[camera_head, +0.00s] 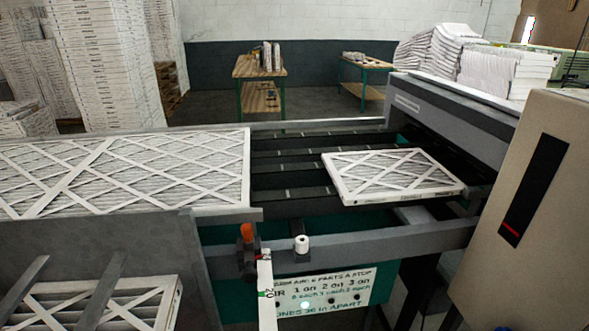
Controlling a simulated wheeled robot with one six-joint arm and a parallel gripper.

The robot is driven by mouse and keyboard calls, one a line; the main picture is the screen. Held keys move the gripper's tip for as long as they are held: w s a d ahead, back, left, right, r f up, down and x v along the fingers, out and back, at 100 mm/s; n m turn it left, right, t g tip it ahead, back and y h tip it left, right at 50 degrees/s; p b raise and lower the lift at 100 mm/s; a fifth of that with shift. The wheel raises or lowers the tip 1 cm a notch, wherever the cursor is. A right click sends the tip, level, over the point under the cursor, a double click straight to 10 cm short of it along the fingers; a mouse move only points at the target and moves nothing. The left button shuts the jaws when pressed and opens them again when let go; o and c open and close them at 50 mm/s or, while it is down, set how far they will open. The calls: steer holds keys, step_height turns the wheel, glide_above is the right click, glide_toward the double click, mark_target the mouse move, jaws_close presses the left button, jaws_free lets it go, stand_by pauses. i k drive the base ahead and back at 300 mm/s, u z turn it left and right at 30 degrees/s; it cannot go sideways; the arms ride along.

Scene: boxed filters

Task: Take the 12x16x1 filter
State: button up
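A small white-framed pleated filter (392,176) with a diamond lattice lies flat on the dark slatted conveyor, right of centre. A larger filter of the same kind (130,168) lies flat on the left, its right edge near the conveyor slats. Another filter (140,303) shows at the lower left, partly hidden behind grey bars. I cannot read a size on any of them, so I cannot tell which is the 12x16x1. My gripper is not in view.
A grey rail (400,238) runs along the conveyor's front, with an orange-topped part (247,236) on it. A beige cabinet (535,200) stands close at the right. Tall filter stacks (105,65) stand at the back left. Slats between the filters are bare.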

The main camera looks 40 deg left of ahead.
mark_target(380, 175)
steer(key=u, duration=0.3)
steer(key=i, duration=1)
